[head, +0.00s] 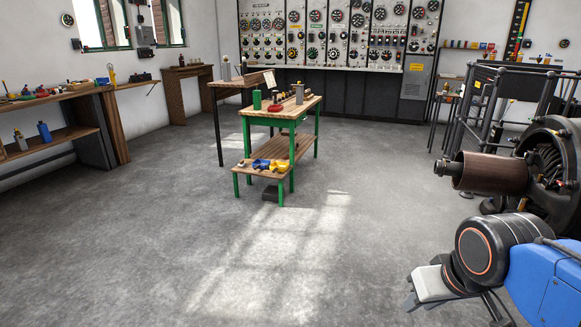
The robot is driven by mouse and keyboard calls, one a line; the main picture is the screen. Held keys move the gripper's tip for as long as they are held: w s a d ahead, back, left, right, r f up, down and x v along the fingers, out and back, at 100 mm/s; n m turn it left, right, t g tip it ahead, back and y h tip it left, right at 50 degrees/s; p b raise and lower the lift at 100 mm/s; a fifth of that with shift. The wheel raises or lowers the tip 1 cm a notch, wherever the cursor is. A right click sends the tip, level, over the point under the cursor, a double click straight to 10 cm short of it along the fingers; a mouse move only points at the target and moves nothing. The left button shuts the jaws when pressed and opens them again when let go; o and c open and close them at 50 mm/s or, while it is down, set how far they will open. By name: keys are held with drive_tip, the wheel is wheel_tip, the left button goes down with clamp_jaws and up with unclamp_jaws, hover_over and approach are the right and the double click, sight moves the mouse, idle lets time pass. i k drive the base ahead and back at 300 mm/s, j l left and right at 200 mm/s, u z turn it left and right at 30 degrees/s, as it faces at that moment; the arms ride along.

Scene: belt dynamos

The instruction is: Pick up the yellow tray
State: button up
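A small yellow object (280,166), which may be the yellow tray, is on the low wooden shelf (283,148) of a green-legged workbench in the middle of the room. A blue object (261,164) is just left of it. They are too small and far off to make out their exact shape. My arm shows at the lower right, with a blue link and a dark round joint. The light grey end part beside it seems to be my gripper (432,288). It is far from the bench, and its fingers cannot be made out clearly.
A red object (276,108) and a green cylinder (257,100) stand on the workbench top (290,110). A dark table (232,82) is behind it. A large machine (545,165) with a brown drum is at the right. The grey floor (200,250) before the bench is clear.

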sight(278, 166)
drive_tip(key=i, duration=3.05)
drive_tip(key=i+u, duration=0.15)
drive_tip(key=i, duration=0.3)
drive_tip(key=i+l+u, duration=0.1)
drive_tip(key=i, duration=0.35)
drive_tip(key=i+l+u, duration=0.15)
drive_tip(key=i, duration=0.25)
